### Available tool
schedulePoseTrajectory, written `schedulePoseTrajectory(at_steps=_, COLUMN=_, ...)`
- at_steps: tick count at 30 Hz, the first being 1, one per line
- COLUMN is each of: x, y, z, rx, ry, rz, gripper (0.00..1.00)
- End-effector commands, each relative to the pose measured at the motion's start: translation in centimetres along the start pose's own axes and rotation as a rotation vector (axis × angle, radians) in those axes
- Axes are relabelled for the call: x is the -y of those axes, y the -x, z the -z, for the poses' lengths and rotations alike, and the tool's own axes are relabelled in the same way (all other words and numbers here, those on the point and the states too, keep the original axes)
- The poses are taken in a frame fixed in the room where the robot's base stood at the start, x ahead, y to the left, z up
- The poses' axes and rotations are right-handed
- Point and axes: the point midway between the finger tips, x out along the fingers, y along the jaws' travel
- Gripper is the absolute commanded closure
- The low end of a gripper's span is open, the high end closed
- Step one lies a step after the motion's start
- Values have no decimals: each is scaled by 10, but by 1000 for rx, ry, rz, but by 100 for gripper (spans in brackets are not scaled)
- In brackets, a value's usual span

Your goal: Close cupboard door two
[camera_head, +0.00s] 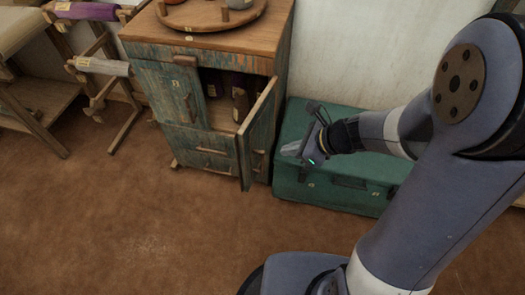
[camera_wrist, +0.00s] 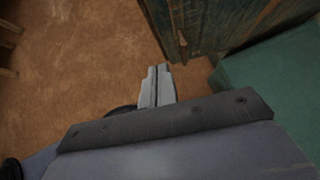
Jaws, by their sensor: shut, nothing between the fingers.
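A worn blue-green wooden cupboard (camera_head: 170,90) stands at the back, left of centre. Its right-hand door (camera_head: 258,130) is swung out toward the front, and dark bottles (camera_head: 240,103) show in the opening. The left-hand door (camera_head: 172,93) is shut. I cannot read which door is numbered two. My gripper (camera_head: 291,149) is shut and empty, to the right of the open door and apart from it, in front of the green chest. In the wrist view the shut fingers (camera_wrist: 157,85) point toward the floor near a blue-green wooden panel (camera_wrist: 190,25), likely the open door.
A green chest (camera_head: 340,180) stands right of the cupboard; it also shows in the wrist view (camera_wrist: 275,85). A round wooden tray (camera_head: 210,14) sits on the cupboard top. A wooden rack with rolls (camera_head: 100,65) stands left. The brown floor (camera_head: 130,210) in front is clear.

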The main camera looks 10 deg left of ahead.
Motion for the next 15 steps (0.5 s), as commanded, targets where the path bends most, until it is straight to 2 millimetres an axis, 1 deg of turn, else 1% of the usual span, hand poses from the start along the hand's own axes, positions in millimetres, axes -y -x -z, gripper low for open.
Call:
schedulePoseTrajectory(at_steps=5, x=-1, y=-32, z=3, rx=-2, ry=0, rz=-5, gripper=100)
schedulePoseTrajectory(at_steps=9, x=-1, y=-64, z=3, rx=-1, ry=0, rz=-6, gripper=100)
schedulePoseTrajectory(at_steps=14, x=-1, y=-97, z=3, rx=-3, ry=0, rz=-4, gripper=100)
schedulePoseTrajectory(at_steps=15, x=0, y=-100, z=-3, rx=-1, ry=3, rz=-2, gripper=100)
